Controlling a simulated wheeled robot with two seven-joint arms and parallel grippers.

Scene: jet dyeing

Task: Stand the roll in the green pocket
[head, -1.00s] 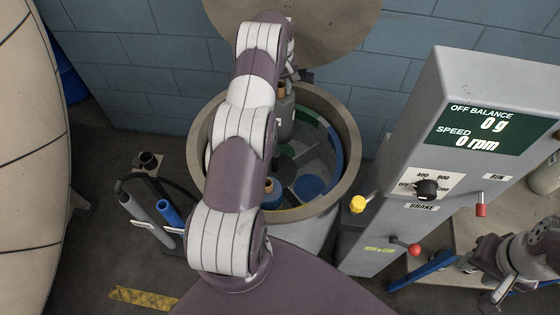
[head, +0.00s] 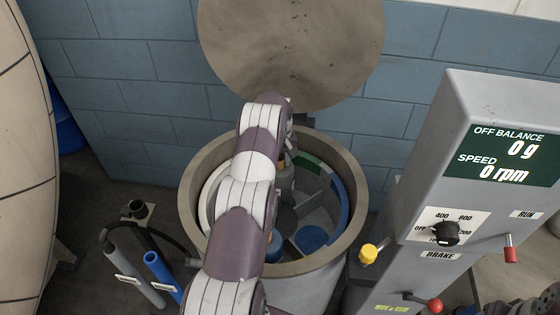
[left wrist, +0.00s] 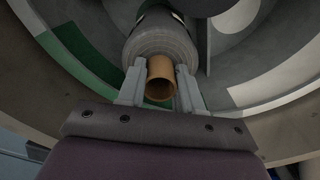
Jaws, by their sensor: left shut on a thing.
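The grey roll (left wrist: 165,38) has a brown core tube (left wrist: 160,78) sticking out of its near end. My left gripper (left wrist: 160,90) is shut on this core, with a finger on each side. In the head view the roll (head: 287,180) hangs inside the round drum (head: 188,190), partly hidden by my left arm. The green wall section (head: 306,161) marks the pocket at the drum's back; in the left wrist view this green section (left wrist: 80,50) is left of the roll. Whether the roll touches the pocket floor cannot be told. My right gripper is not visible.
Blue (head: 342,205) and white (head: 206,200) wall sections line other pockets. A blue disc (head: 312,238) and a blue roll (head: 273,248) are in the drum. A round lid (head: 290,50) stands behind. The control box (head: 480,180) is close on the right.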

